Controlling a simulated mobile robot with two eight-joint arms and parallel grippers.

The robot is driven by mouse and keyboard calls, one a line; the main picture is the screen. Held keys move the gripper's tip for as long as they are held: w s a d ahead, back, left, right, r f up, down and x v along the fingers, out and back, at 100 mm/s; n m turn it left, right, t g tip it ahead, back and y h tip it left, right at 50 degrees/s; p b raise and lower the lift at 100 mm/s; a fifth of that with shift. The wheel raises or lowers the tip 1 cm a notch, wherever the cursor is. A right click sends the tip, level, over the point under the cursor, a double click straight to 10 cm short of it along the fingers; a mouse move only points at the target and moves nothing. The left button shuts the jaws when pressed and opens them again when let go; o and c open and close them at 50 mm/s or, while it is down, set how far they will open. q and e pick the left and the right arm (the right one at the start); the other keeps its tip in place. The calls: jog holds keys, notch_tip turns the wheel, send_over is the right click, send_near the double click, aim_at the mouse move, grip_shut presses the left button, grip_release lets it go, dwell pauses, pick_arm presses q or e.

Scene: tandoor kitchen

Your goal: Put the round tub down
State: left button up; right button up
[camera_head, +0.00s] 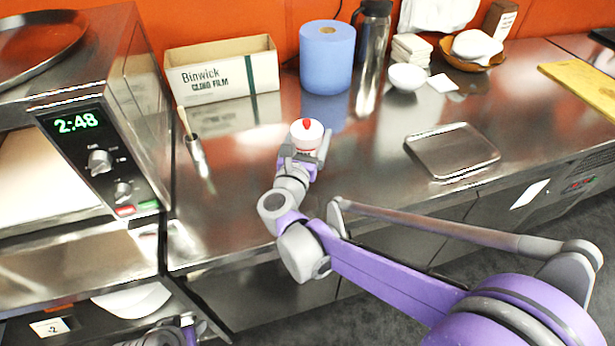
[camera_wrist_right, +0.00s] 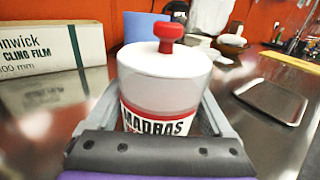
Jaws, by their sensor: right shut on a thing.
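The round tub (camera_head: 307,132) is white with a red knob on its lid. In the right wrist view the tub (camera_wrist_right: 165,85) shows a clear band and a red and white label reading "MADRAS". My right gripper (camera_head: 305,150) is shut on the tub, with a finger on each side of it. The tub is upright over the steel counter (camera_head: 365,205); its base is hidden, so I cannot tell whether it touches the counter. A part of my left arm (camera_head: 165,337) shows at the bottom left edge; its jaws cannot be made out.
A cling film box (camera_head: 222,72), blue paper roll (camera_head: 327,57) and steel flask (camera_head: 373,45) stand behind the tub. A small steel holder (camera_head: 197,155) is to its left, beside the oven (camera_head: 100,130). A flat steel tray (camera_head: 452,150) lies right. Counter around the tub is clear.

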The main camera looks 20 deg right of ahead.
notch_tip(320, 180, down, 9)
jog(key=shift+w+r+b, duration=0.1)
jog(key=shift+r+b, duration=0.05)
jog(key=shift+b, duration=0.6)
jog(key=shift+f, duration=0.2)
jog(key=o, duration=1.4)
jog(key=shift+o, duration=0.2)
jog(key=shift+r, duration=0.1)
jog(key=shift+r, duration=0.2)
jog(key=v, duration=1.2)
jog(key=shift+f, duration=0.1)
